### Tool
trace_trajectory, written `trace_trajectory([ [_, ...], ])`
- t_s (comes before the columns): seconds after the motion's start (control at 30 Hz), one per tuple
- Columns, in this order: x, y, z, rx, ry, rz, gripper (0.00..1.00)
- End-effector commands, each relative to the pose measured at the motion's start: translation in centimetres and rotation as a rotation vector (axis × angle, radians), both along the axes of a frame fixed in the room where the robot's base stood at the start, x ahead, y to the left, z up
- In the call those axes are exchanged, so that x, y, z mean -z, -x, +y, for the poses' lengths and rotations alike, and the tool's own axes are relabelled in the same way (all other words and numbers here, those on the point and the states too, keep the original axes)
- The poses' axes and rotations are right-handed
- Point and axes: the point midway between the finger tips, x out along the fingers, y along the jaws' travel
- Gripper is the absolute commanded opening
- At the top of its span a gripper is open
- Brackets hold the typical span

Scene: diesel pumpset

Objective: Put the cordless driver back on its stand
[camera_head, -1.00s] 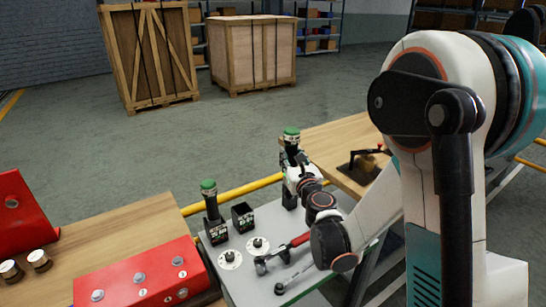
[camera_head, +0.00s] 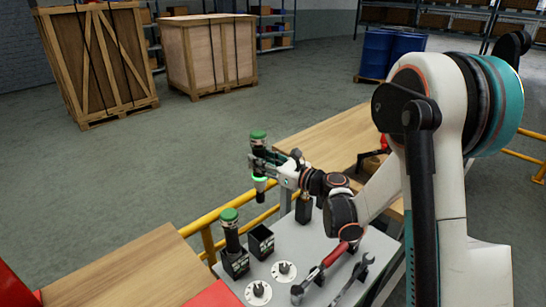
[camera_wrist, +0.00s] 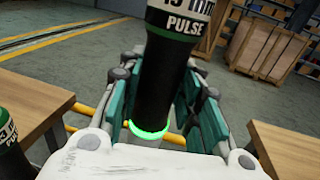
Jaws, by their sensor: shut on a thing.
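My gripper (camera_head: 268,163) is shut around the dark body of a cordless driver (camera_head: 258,143), which has a green cap on top and a lit green ring at its lower end. The driver is roughly upright, in the air above the grey table. A second green-capped driver (camera_head: 231,236) stands in a black holder (camera_head: 236,263). An open-topped black holder (camera_head: 261,243) beside it looks empty. Another black holder (camera_head: 303,211) stands below my wrist, partly hidden.
The grey table (camera_head: 303,241) also carries two white discs with black knobs (camera_head: 284,270), a red-handled tool (camera_head: 335,255) and a wrench (camera_head: 355,275). Wooden benches (camera_head: 135,270) lie left and behind. Yellow rails (camera_head: 240,202) run between them.

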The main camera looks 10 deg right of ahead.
Motion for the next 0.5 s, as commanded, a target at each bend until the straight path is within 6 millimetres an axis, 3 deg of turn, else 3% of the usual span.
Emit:
trace_trajectory([
  [0.2,0.1,2.9,1.5,-0.278,-0.002,-0.001,0.0],
  [0.5,0.2,7.3,1.4,-0.568,-0.003,-0.002,0.0],
])
